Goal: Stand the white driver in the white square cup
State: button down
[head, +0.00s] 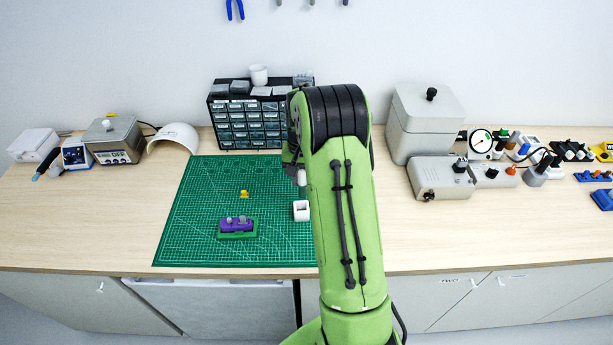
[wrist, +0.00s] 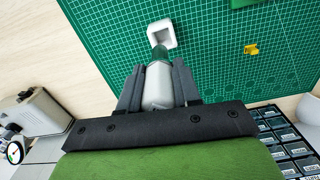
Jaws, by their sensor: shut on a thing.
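My gripper (wrist: 158,78) is shut on the white driver (wrist: 158,90), gripping its pale body between the two dark fingers. The driver (head: 301,178) shows just above the cup in that picture, beside my arm, which hides most of my gripper. A gap shows between driver and cup there.
The green cutting mat (head: 190,235) bears a small yellow piece (head: 244,194) and a purple part in a green holder (head: 237,235) left of the cup. A drawer cabinet (head: 215,128) stands behind. Grey boxes (head: 428,125) stand right of my arm. The mat's front left is clear.

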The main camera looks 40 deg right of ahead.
aim_at(301, 194)
jog(key=shift+w+a, duration=0.2)
jog(key=shift+a, duration=0.1)
jog(key=shift+s+f+b, duration=0.1)
jog(key=shift+f+b, duration=0.35)
jog(key=shift+f, duration=0.15)
notch_tip(301, 194, down, 7)
jog(key=b, duration=0.5)
jog(key=shift+f, duration=0.15)
jog(key=shift+f+b, duration=0.3)
jog(key=shift+b, duration=0.1)
jog(key=c, duration=0.7)
grip_release()
jog(key=shift+r, duration=0.15)
